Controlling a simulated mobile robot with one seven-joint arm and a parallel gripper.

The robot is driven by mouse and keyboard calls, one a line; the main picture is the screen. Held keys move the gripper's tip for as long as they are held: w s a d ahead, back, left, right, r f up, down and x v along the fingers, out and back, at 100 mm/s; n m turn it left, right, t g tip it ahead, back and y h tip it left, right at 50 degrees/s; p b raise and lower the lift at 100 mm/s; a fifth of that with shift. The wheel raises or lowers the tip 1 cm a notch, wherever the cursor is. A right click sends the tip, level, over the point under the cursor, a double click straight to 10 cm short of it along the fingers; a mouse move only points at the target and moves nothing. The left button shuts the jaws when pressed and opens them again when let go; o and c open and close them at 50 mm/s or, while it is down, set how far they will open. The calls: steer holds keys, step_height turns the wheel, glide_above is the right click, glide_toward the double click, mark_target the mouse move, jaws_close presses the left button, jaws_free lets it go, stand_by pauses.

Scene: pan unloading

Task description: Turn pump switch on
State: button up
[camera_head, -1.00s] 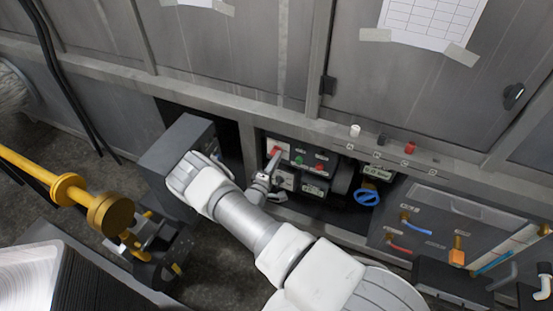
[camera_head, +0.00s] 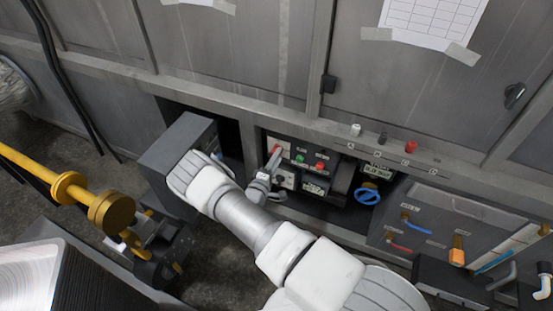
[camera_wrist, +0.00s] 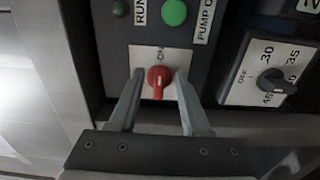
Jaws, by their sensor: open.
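The red rotary switch (camera_wrist: 158,80) sits on a white plate with lettering above the knob, which looks like "ON". Its grip stands about upright in the wrist view. A green round button (camera_wrist: 174,12) is above it, beside a label starting "PUMP O". My gripper (camera_wrist: 158,88) is open, with one finger on each side of the red switch. Gaps show between the fingers and the knob. In the head view my gripper (camera_head: 275,160) reaches into the recess at the dark control panel (camera_head: 310,163), and its fingers partly cover the switch area.
A black dial (camera_wrist: 277,82) with numbers is to the right of the switch. In the head view a blue handwheel (camera_head: 367,194) is right of the panel. A grey box (camera_head: 178,140) stands left of the recess. A yellow pipe (camera_head: 70,188) lies further left.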

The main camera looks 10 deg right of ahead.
steer(key=p+v, duration=0.2)
steer(key=v, duration=1.5)
steer(key=shift+s+p, duration=0.2)
steer(key=shift+p, duration=0.1)
steer(key=shift+a, duration=0.1)
steer(key=s+d+r+m+g, duration=0.1)
steer(key=d+r+m+g, duration=0.3)
steer(key=r, duration=0.5)
steer(key=s+d+r+m+g, duration=0.25)
steer(key=r+g, duration=0.25)
steer(key=r, duration=0.4)
steer(key=s+d+r+m+g, duration=0.1)
steer(key=d+r+m+g, duration=0.3)
steer(key=r, duration=0.6)
steer(key=s+r+t+y, duration=0.4)
steer(key=s+r+y, duration=0.7)
steer(key=s+r, duration=0.55)
step_height(320, 180, up, 15)
steer(key=p, duration=1.3)
steer(key=shift+w+a+p, duration=0.35)
steer(key=shift+a, duration=0.1)
steer(key=shift+d+f, duration=0.15)
